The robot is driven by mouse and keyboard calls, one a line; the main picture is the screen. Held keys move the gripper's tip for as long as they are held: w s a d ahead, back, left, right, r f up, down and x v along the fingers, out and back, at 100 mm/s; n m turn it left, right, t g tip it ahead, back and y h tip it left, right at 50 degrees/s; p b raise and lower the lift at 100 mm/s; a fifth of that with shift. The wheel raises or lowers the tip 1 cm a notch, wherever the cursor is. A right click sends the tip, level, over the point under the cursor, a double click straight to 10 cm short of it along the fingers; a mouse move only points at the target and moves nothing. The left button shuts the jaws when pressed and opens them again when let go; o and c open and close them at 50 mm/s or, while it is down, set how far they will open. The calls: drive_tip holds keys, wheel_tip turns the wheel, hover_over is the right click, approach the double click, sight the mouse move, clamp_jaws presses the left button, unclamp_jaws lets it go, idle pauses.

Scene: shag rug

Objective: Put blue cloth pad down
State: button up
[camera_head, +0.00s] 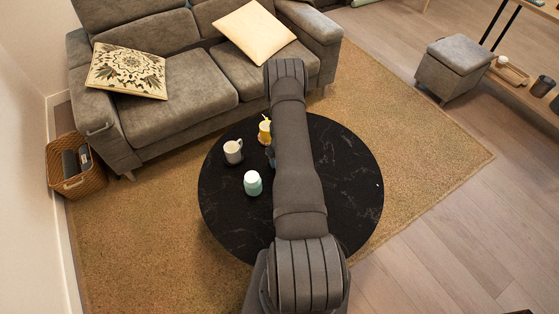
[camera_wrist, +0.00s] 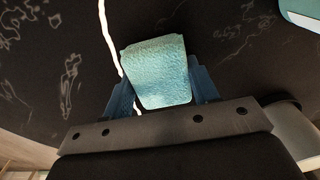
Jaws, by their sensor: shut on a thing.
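The blue cloth pad (camera_wrist: 158,70) is a light blue, textured block between the fingers of my gripper (camera_wrist: 162,92) in the wrist view. My gripper is shut on it, with one dark blue finger on each side. The black round table (camera_head: 345,190), with white veins, lies beyond the pad in the wrist view. I cannot tell whether the pad touches the tabletop. In the head view my arm hides the pad and nearly all of my gripper.
On the table's left part stand a pale mug (camera_head: 233,151), a yellow item (camera_head: 265,131) and a mint jar with a white lid (camera_head: 253,184). The table's right side looks clear. A grey sofa (camera_head: 180,105) stands behind, and a wicker basket (camera_head: 78,182) at left.

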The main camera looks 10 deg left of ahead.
drive_tip(key=shift+f, duration=0.15)
drive_tip(key=o, duration=1)
drive_tip(key=shift+o, duration=0.2)
wheel_tip(320, 180, up, 12)
drive_tip(key=shift+r, duration=0.2)
wheel_tip(320, 180, down, 13)
drive_tip(key=shift+r, duration=1.25)
